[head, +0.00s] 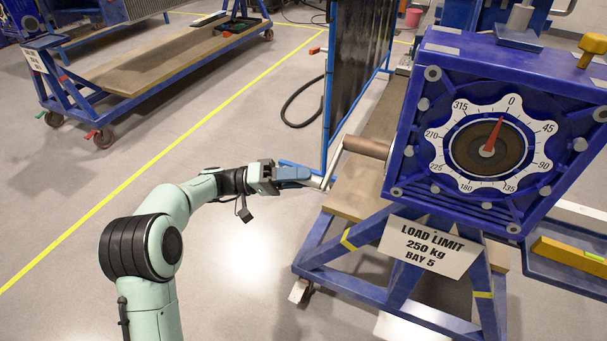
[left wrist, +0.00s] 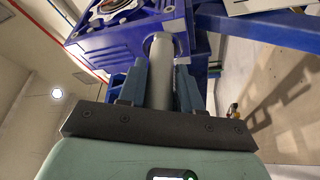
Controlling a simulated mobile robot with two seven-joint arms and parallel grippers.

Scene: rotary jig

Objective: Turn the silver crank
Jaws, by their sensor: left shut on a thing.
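The silver crank (head: 331,163) sticks out from the left side of the blue jig housing (head: 405,178), at the end of a brownish round shaft (head: 367,147). My left gripper (head: 308,176) is at the crank's lower outer end, with its blue fingers shut on the crank handle. In the left wrist view the grey handle (left wrist: 163,50) runs between the two fingers (left wrist: 162,85); its lower part is partly hidden. The housing's front has a white dial (head: 463,180) with a red needle (head: 495,135) pointing about at 0. My right gripper is not in view.
The housing rests on a blue stand (head: 340,281) with a white load limit sign (head: 431,246). A dark panel in a blue frame (head: 350,60) stands behind the crank. A low cart (head: 165,60) is at the back left. Floor around my left arm is clear.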

